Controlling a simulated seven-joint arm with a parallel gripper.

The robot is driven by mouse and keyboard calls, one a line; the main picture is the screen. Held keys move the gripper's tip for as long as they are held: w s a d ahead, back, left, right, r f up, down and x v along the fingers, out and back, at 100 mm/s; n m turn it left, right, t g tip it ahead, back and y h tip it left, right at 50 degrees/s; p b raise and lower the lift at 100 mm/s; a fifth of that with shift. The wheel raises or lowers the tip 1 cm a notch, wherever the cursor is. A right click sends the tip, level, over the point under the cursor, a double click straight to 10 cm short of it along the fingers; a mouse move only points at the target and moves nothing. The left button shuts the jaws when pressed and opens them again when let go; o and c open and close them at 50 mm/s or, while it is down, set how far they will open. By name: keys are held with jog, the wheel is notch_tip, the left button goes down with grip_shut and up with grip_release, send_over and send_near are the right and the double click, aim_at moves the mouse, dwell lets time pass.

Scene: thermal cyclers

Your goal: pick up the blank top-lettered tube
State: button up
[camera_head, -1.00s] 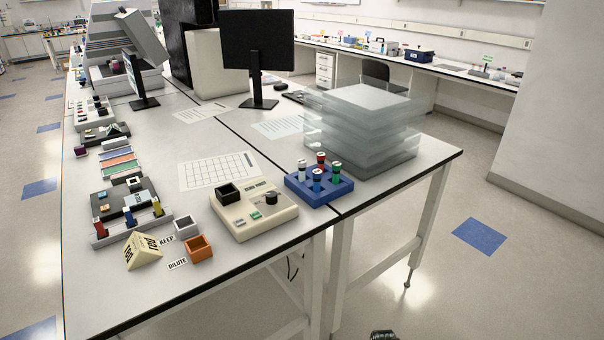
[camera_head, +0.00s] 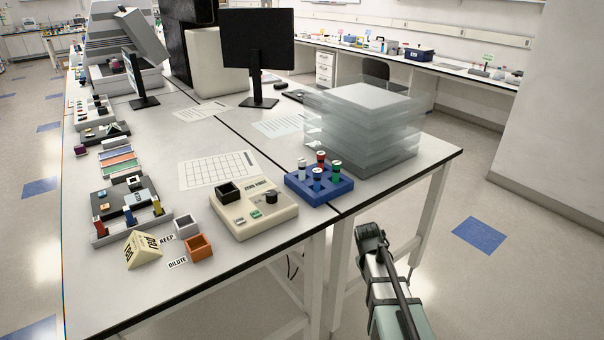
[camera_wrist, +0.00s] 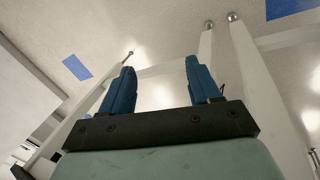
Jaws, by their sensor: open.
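A blue rack (camera_head: 330,190) sits near the front edge of the table and holds several capped tubes. The tubes are a white one (camera_head: 302,169), a red-capped one (camera_head: 321,158), a green-capped one (camera_head: 336,170) and a blue one (camera_head: 317,178). Any letters on their tops are too small to read, so I cannot tell which is blank. My gripper is in the wrist view (camera_wrist: 158,85), with its two blue fingers apart and nothing between them. In the head view my arm is in front of the table, below and right of the rack, away from the tubes.
A cream device (camera_head: 254,212) stands left of the rack. A stack of clear trays (camera_head: 364,130) stands behind right. An orange box (camera_head: 198,248), a grey box (camera_head: 187,227) and a yellow wedge sign (camera_head: 143,250) are farther left. Table legs (camera_wrist: 256,85) show in the wrist view.

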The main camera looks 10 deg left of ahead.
jog(key=w+a+r+t, duration=0.15)
jog(key=w+r, duration=0.25)
jog(key=r, duration=0.5)
jog(key=w+a+r+n+t, duration=0.1)
jog(key=w+a+r, duration=0.15)
jog(key=r, duration=0.65)
jog(key=w+a+r+t, duration=0.2)
jog(key=w+r, duration=0.3)
jog(key=r, duration=0.4)
jog(key=g+y, duration=0.3)
jog(key=y, duration=0.2)
send_near(303, 160)
jog(key=x, duration=0.7)
jog(key=shift+s+f, duration=0.25)
jog(key=shift+f, duration=0.15)
jog(key=shift+x, duration=2.6)
jog(key=shift+w+a+r, duration=0.1)
jog(key=shift+w+a, duration=0.05)
jog(key=shift+w, duration=0.05)
jog(key=shift+c, duration=0.3)
jog(key=c, duration=1)
jog(key=shift+r, duration=0.1)
grip_shut()
